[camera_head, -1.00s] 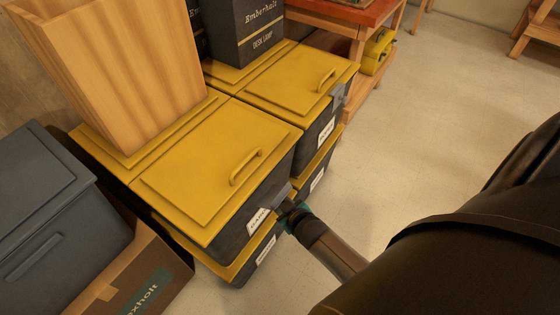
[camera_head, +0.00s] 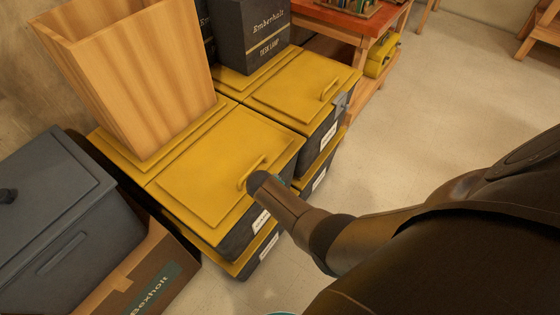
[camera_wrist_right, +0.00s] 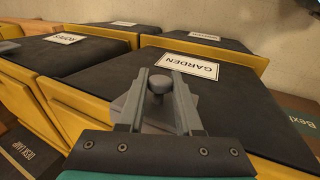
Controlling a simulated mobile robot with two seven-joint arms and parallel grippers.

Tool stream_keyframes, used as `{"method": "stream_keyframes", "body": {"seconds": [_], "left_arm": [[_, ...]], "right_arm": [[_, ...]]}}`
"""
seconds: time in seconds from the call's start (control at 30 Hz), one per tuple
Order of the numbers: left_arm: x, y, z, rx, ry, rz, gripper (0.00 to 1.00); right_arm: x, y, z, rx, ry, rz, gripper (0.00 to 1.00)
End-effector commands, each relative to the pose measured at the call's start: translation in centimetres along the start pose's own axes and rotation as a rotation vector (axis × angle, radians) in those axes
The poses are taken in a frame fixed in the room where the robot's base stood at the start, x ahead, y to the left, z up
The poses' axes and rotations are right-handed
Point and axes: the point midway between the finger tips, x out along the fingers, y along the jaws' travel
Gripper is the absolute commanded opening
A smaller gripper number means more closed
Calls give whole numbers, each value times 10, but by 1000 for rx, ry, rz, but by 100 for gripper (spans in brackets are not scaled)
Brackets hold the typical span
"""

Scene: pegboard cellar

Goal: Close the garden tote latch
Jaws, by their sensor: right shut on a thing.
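The garden tote (camera_head: 225,165) is a dark bin with a yellow lid and lid handle, on top of another tote. Its upside-down GARDEN label (camera_wrist_right: 190,66) shows in the right wrist view. The grey latch (camera_wrist_right: 160,84), with a round knob, is on the tote's front near the lid edge. My right gripper (camera_wrist_right: 161,78) has its two fingers on either side of the knob and is shut on it. In the head view my right arm hides the latch and fingers. I cannot tell whether the latch is fastened. My left gripper is not in view.
A wooden bin (camera_head: 135,80) stands on the yellow lids. A neighbouring tote (camera_head: 305,85) with its own grey latch (camera_head: 340,104) is behind. A grey tote (camera_head: 60,225) and a cardboard box (camera_head: 150,280) are at left.

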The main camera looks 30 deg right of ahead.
Motion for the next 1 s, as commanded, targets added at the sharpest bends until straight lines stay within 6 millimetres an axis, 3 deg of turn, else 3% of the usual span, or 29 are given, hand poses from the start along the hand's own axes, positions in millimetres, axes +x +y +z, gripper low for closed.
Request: {"method": "stream_keyframes", "body": {"seconds": [0.4, 0.97, 1.0], "left_arm": [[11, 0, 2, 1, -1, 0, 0], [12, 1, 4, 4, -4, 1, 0], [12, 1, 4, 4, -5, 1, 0]], "right_arm": [[-3, 2, -7, -59, -141, 1, 0], [-4, 2, -7, -67, -164, 1, 0], [-4, 2, -7, -67, -164, 1, 35]]}}
